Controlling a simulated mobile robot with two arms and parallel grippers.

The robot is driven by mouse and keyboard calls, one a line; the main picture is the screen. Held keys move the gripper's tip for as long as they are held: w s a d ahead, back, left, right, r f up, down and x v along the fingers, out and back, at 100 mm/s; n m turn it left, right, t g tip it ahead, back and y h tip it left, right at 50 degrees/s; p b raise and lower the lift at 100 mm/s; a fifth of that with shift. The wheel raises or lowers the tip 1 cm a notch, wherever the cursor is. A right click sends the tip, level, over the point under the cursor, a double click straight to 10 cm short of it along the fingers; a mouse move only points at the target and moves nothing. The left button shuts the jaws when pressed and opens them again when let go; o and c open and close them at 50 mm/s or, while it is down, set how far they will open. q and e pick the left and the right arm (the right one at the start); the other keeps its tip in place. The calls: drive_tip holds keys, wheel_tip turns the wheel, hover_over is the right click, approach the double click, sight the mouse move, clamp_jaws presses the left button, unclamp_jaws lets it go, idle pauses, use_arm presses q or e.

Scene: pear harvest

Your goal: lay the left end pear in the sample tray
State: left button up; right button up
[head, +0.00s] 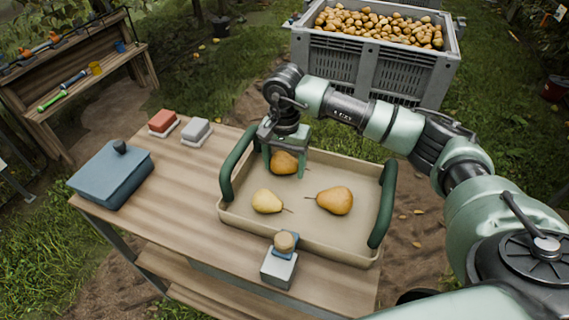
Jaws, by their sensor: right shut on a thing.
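The beige sample tray (237,210) with dark green handles sits on the wooden table. My right gripper (285,168) reaches down over the tray's back left part, its green fingers shut on an orange-brown pear (284,160). The fingers partly cover this pear, and I cannot tell whether it touches the tray floor. A yellow pear (267,201) lies at the front left inside the tray. A larger orange-brown pear (335,201) lies to its right, apart from it. My left gripper is not in view.
A blue lidded box (112,174), a red block (162,122) and a grey block (196,131) stand on the table's left. A wood-topped item (280,264) stands close in front of the tray. A grey crate (335,68) full of pears is behind.

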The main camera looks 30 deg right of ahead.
sight(284, 158)
drive_tip(key=shift+f+b, duration=0.35)
drive_tip(key=shift+f, duration=0.05)
drive_tip(key=o, duration=1.6)
wheel_tip(284, 158, up, 8)
drive_tip(key=shift+f+b, duration=0.1)
drive_tip(key=shift+b, duration=0.45)
